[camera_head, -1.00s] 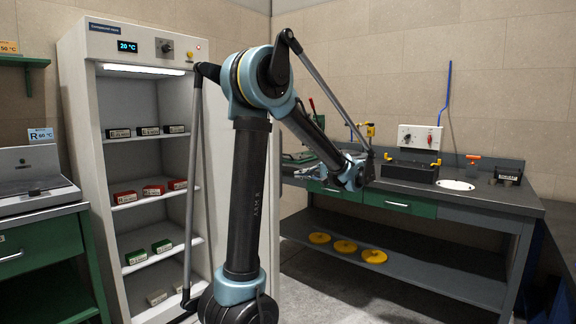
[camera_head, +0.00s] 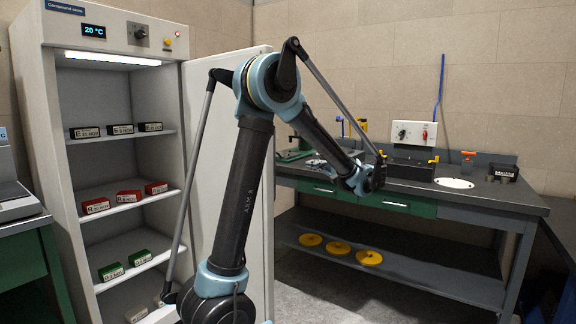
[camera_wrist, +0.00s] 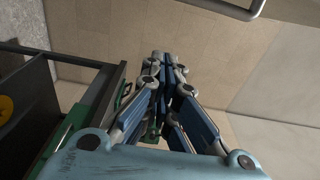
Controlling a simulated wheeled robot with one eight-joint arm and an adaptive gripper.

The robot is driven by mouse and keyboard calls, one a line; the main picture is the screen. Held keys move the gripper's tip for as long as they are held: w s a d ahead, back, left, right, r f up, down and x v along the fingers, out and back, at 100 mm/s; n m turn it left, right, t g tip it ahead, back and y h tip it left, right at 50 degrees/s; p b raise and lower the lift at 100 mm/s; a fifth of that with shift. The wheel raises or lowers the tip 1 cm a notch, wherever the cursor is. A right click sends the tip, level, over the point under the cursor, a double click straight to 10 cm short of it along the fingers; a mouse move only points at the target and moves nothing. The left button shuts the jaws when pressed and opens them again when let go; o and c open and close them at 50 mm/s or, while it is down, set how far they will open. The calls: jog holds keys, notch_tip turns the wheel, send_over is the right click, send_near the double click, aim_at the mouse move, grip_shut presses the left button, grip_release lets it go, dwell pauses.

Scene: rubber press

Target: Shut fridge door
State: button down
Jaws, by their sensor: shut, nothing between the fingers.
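The fridge (camera_head: 42,150) is a tall white cabinet at the left of the head view, its front open on lit shelves. Its white door (camera_head: 205,140) stands open on the cabinet's right side, partly hidden behind my arm. My gripper (camera_wrist: 160,62) is shut and empty in the wrist view, pointing towards the beige wall. In the head view it lies right of the door, partly hidden by my wrist. A grey bar handle (camera_wrist: 246,10) on a pale panel, apparently the door, shows at the top of the wrist view, apart from the fingers.
The shelves hold small boxes with black, red (camera_head: 130,197) and green labels. A grey workbench (camera_head: 460,197) with green drawers stands at the right, with yellow discs (camera_head: 338,248) on its lower shelf. A green cabinet (camera_head: 25,265) is at the far left. Floor shows between door and bench.

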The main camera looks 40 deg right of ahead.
jog(key=w+a, duration=0.7)
jog(key=w, duration=0.2)
jog(key=shift+w+a, duration=0.2)
jog(key=shift+a, duration=0.1)
dwell(0.3)
